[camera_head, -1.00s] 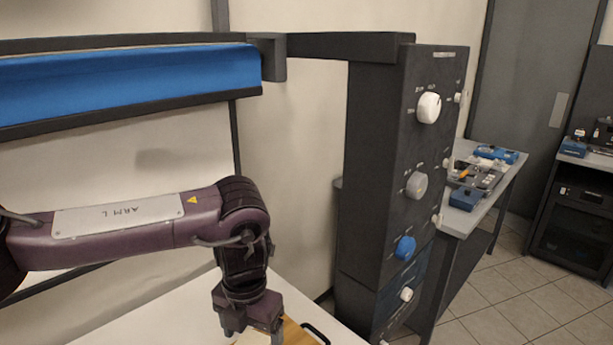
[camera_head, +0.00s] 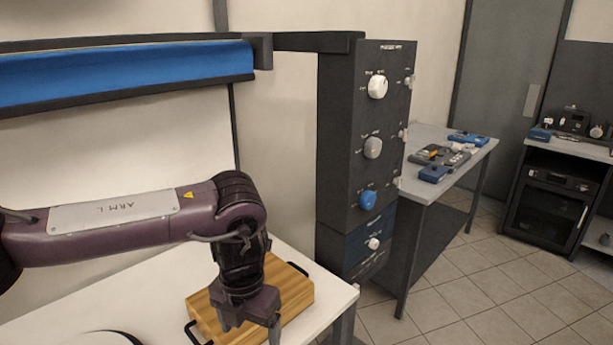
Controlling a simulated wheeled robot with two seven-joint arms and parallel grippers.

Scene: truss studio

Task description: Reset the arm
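My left arm, purple and labelled ARM L, comes in from the left, bends at the elbow and hangs downward. My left gripper (camera_head: 249,327) points down above the front part of a wooden board (camera_head: 290,290) with black handles, on a white table (camera_head: 325,308). Its two fingers show apart with nothing seen between them; the tips lie near the lower edge of the picture. I cannot tell how far above the board they are. My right arm and gripper are not in view.
A dark panel column (camera_head: 340,110) with white, grey and blue knobs stands behind the table's right end. A blue roll (camera_head: 120,72) hangs above. A grey bench (camera_head: 425,190) with devices stands at the right. Tiled floor (camera_head: 480,290) is clear there.

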